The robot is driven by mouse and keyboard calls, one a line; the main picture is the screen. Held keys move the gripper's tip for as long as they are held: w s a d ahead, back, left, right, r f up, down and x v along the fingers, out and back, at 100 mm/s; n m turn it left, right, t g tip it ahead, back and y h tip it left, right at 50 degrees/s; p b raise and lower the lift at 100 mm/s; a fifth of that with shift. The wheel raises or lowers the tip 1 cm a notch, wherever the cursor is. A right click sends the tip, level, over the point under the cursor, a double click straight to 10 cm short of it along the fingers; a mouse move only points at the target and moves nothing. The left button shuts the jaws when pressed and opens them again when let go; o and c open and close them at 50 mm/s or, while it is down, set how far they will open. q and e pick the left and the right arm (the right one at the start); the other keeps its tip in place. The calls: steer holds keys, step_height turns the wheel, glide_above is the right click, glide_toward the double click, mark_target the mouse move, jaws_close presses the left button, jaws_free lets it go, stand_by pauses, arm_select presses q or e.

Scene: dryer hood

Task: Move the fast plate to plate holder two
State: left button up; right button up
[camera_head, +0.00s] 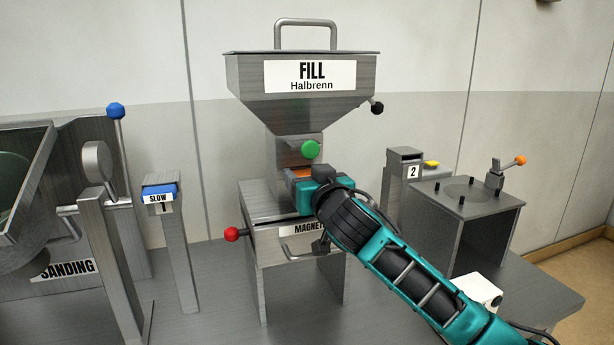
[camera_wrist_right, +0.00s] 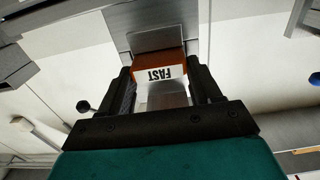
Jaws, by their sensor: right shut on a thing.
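The fast plate is orange with a white FAST label. In the right wrist view the plate (camera_wrist_right: 160,72) sits between the two fingers of my right gripper (camera_wrist_right: 160,80), which is shut on it. In the head view a strip of orange (camera_head: 301,172) shows at the neck of the FILL machine, just behind my right gripper (camera_head: 303,183). The gripper hides how far the plate sits in the machine. Plate holder two (camera_head: 404,156) is a grey post marked 2, to the right of the machine, with no plate visible on it. My left gripper is not in view.
The FILL hopper (camera_head: 300,100) rises above the gripper, with a green knob (camera_head: 310,149) close over it. Holder one (camera_head: 178,240) carries the blue SLOW plate (camera_head: 160,192) at left. A pegged metal stand (camera_head: 490,210) stands right of holder two.

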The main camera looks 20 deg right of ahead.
steer(key=shift+s+p, duration=0.35)
steer(key=shift+s, duration=1.5)
steer(key=shift+s+d+p, duration=0.1)
steer(key=shift+s+p, duration=0.2)
steer(key=shift+s, duration=0.95)
steer(key=shift+s, duration=0.35)
steer(key=shift+s, duration=0.1)
steer(key=s+p, duration=0.1)
steer(key=s, duration=0.2)
steer(key=shift+s+d, duration=0.1)
steer(key=shift+s, duration=0.1)
